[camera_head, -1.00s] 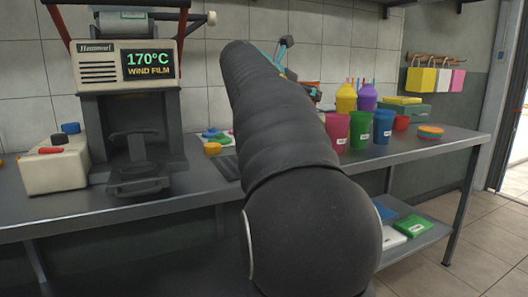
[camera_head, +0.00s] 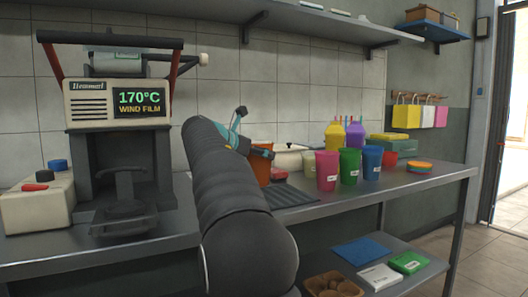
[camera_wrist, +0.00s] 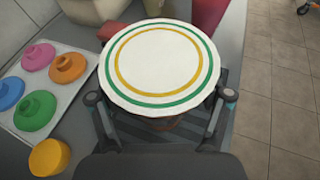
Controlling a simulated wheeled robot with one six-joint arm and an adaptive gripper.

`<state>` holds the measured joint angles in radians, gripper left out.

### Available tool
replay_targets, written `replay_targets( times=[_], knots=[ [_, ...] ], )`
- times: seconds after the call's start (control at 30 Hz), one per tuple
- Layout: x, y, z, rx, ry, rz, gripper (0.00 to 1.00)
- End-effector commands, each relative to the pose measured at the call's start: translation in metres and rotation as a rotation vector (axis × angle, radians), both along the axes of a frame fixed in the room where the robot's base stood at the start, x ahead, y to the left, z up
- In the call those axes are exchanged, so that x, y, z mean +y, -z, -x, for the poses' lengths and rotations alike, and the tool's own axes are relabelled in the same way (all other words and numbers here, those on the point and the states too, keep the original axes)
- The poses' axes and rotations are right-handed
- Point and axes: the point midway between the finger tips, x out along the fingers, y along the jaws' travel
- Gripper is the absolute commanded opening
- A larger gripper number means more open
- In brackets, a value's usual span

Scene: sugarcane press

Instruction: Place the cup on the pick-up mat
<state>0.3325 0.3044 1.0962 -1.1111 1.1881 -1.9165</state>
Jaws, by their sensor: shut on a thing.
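An orange cup (camera_head: 261,168) shows partly behind my arm in the camera_head view. In the wrist view its top (camera_wrist: 160,62) is a flat white disc with green and yellow rings. My gripper (camera_wrist: 161,98) is shut on the cup, with one finger at each side below the rim. The cup looks upright. A dark ribbed mat (camera_head: 291,194), seemingly the pick-up mat, lies on the counter at the cup's lower right. I cannot tell whether the cup's base touches anything.
Pink (camera_head: 326,171), green and blue cups stand right of the mat. The sealing machine (camera_head: 120,150) stands at left. In the wrist view, a tray of coloured lids (camera_wrist: 75,92) and a yellow piece (camera_wrist: 49,157) lie left of the cup. A shelf (camera_head: 300,18) hangs above.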

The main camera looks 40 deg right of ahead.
Motion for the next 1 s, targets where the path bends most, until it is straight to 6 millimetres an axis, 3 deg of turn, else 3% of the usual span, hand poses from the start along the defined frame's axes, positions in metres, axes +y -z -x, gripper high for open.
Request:
replay_targets(
  times=[0.4, 0.83, 0.87, 0.93, 1.0],
  knots=[
    [0.000, 0.039, 0.001, 0.001, 0.000, 0.002, 0.16],
    [0.000, 0.042, 0.001, 0.000, 0.000, 0.001, 0.16],
    [0.000, 0.043, 0.000, 0.001, 0.000, 0.000, 0.80],
    [0.000, 0.043, 0.000, 0.000, 0.000, 0.000, 0.97],
    [0.000, 0.043, 0.000, 0.001, 0.000, 0.000, 1.00]
  ],
)
